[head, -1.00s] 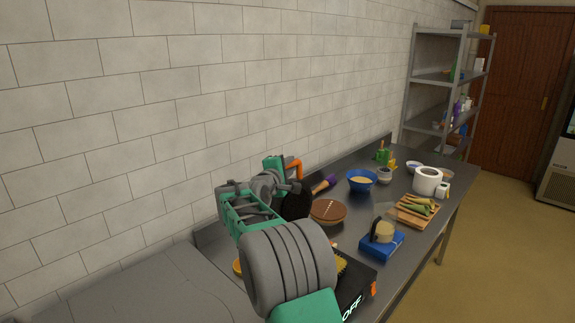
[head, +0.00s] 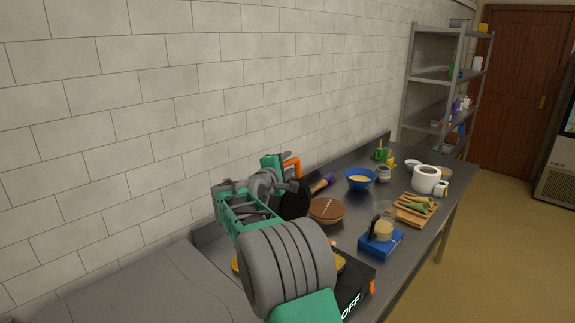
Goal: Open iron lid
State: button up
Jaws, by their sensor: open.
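The iron (head: 352,298) is a black box with white "OFF" lettering on the near part of the steel table. A small orange part (head: 372,287) is at its right side. A yellowish patch (head: 340,262) shows on it beside my arm, which hides most of the iron. A black rounded piece (head: 296,200) stands above and behind it. It may be the iron's lid, but I cannot tell. My gripper (head: 284,166), teal with an orange piece, is open above the black piece. I cannot tell whether they touch.
A brown round-topped container (head: 326,210), a blue bowl (head: 360,180), a blue scale-like box (head: 380,243), a wooden board with vegetables (head: 415,209) and a white roll (head: 426,179) crowd the table. A tiled wall is behind. A metal shelf (head: 440,76) stands beyond.

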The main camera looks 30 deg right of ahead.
jog(key=b+v, duration=0.2)
jog(key=v, duration=0.5)
jog(key=shift+s, duration=0.15)
jog(key=shift+a, duration=0.15)
jog(key=s+a+f+m+g+y, duration=0.1)
jog(key=s+a+f+m+y, duration=0.2)
jog(key=s+a+f, duration=0.3)
jog(key=s+a+f+m+g+y+b, duration=0.1)
jog(key=s+a+f+m+g+y, duration=0.1)
jog(key=s+a+f+y, duration=0.4)
jog(key=s+a+f+m+g+y, duration=0.2)
jog(key=s+a+f+m+y, duration=0.2)
jog(key=s+a, duration=1)
jog(key=s+f, duration=0.3)
jog(key=s, duration=0.1)
jog(key=shift+a+f+m+y, duration=0.25)
jog(key=shift+f+m+y, duration=0.1)
jog(key=shift+m+y, duration=0.05)
jog(key=shift+c, duration=0.5)
